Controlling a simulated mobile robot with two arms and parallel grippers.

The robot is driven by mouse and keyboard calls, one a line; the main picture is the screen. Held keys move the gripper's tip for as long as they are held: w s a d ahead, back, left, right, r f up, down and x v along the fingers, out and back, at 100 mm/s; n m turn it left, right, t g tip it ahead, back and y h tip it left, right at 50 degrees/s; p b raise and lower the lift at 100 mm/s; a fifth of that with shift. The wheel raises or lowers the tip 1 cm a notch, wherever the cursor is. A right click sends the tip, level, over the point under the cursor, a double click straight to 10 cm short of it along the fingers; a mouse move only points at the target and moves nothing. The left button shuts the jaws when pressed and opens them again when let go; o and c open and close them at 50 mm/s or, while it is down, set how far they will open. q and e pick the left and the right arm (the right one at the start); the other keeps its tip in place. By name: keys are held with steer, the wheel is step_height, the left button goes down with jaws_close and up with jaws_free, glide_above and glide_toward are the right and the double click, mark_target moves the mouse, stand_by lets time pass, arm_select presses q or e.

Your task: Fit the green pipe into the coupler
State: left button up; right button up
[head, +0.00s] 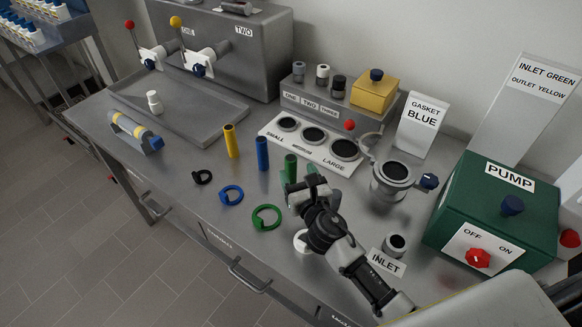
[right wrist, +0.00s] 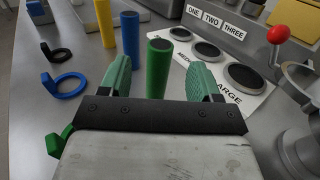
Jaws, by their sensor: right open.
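The green pipe (head: 291,166) stands upright on the steel bench, beside the blue pipe. In the right wrist view the green pipe (right wrist: 158,66) stands between and just beyond the open fingers, with gaps on both sides. My right gripper (head: 302,187) is open and empty, low over the bench at the green pipe. It hides the pipe's lower part in the head view. A white round fitting (head: 301,241) is partly hidden by my right arm. My left gripper is not in view.
Yellow (head: 231,141) and blue (head: 262,153) pipes stand to the left. Black (head: 202,177), blue (head: 231,195) and green (head: 266,217) rings lie in front. A holed gasket board (head: 297,146) is behind. The green pump (head: 500,209) and a grey flanged fitting (head: 392,178) stand right.

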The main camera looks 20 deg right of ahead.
mark_target(289, 155)
steer(key=shift+w, duration=0.8)
steer(key=w, duration=0.4)
steer(key=shift+w+a+r+p, duration=0.1)
steer(key=shift+w+r+p, duration=0.1)
steer(key=shift+w+p, duration=0.1)
steer(key=shift+w, duration=0.45)
steer(key=c, duration=1)
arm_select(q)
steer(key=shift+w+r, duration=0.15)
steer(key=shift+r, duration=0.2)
arm_select(e)
steer(key=shift+c, duration=0.2)
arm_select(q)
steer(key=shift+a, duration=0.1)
arm_select(e)
steer(key=shift+r, duration=0.15)
